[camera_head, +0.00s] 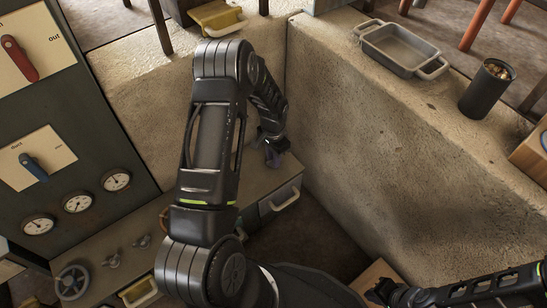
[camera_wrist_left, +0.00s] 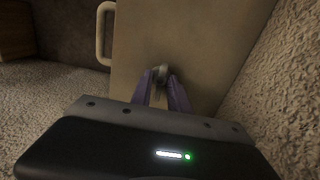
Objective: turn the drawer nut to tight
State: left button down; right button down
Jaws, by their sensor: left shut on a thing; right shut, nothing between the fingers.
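My left gripper (camera_head: 273,152) reaches down to the right end of the bench top. It also shows in the left wrist view (camera_wrist_left: 161,88), where its two purple fingers are closed on the drawer nut (camera_wrist_left: 160,71), a small grey metal piece on a flat tan surface. Its marking and turn angle are too dark to read, and the fingers hide its sides. In the head view the nut is hidden by my gripper. My right gripper (camera_head: 386,291) is at the bottom right, shut and empty, away from the nut.
A pale drawer handle (camera_head: 286,199) juts from the bench front; a pale handle (camera_wrist_left: 103,34) shows at the left wrist view's upper left. A concrete wall (camera_head: 390,160) stands close to the right. A grey tray (camera_head: 400,48) and dark cup (camera_head: 487,90) sit on it.

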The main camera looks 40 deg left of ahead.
pick_arm(q)
jog(key=shift+s, duration=0.1)
dwell(0.4)
jog(key=c, duration=1.3)
grip_release()
jog(key=shift+o, duration=0.2)
jog(key=shift+r, duration=0.1)
notch_tip(320, 180, up, 7)
jog(key=shift+f+p, duration=0.1)
jog(key=shift+p, duration=1.15)
jog(key=shift+r, duration=0.4)
